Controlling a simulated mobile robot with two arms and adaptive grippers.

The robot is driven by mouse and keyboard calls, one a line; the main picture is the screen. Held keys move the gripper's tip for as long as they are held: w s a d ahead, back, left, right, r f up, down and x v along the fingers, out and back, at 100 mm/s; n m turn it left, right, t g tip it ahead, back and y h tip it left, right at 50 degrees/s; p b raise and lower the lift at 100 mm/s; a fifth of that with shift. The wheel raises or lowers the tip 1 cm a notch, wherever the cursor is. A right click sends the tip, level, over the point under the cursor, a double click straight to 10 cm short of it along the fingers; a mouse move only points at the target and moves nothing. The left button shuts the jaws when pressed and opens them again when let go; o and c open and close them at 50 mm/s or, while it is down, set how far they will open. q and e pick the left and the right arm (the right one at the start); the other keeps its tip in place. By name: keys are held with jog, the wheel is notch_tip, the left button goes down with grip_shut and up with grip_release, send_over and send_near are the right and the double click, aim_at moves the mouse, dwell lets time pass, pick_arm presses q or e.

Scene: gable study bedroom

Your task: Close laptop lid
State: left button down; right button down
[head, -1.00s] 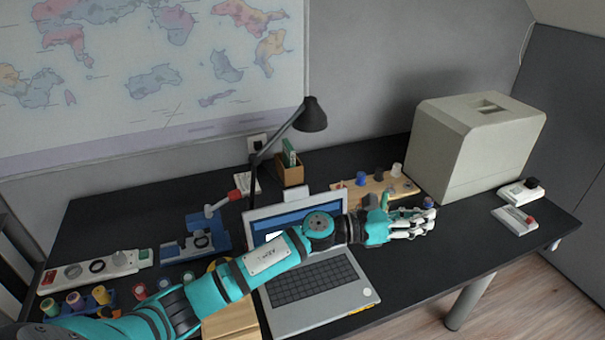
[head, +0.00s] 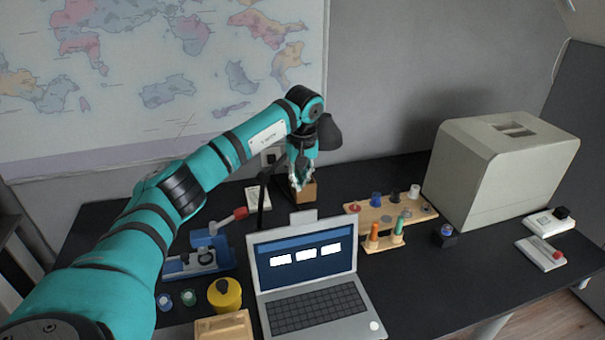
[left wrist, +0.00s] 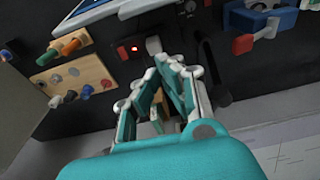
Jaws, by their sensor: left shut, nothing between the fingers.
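The laptop (head: 310,272) stands open on the black desk in the head view. Its lid is upright, with a lit blue screen, and its keyboard faces me. In the left wrist view a strip of what looks like the laptop (left wrist: 105,12) shows at the top edge. My left gripper (head: 299,182) is behind the lid, pointing down near the lamp and a small wooden box. It is shut and empty, apart from the laptop. It also shows in the left wrist view (left wrist: 168,75). My right gripper is in neither view.
A black desk lamp (head: 328,132) and the wooden box (head: 305,192) are close to my left gripper. A wooden peg board (head: 385,212) lies right of the lid. A large pale box (head: 500,165) stands at right. A yellow pot (head: 224,296) is left of the laptop.

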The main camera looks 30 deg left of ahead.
pick_arm(q)
notch_tip(320, 180, down, 5)
jog(key=s+d+p, duration=0.2)
jog(key=p, duration=0.1)
jog(key=shift+d+f+p, duration=0.15)
jog(key=shift+d+p, duration=0.05)
jog(key=shift+p, duration=0.15)
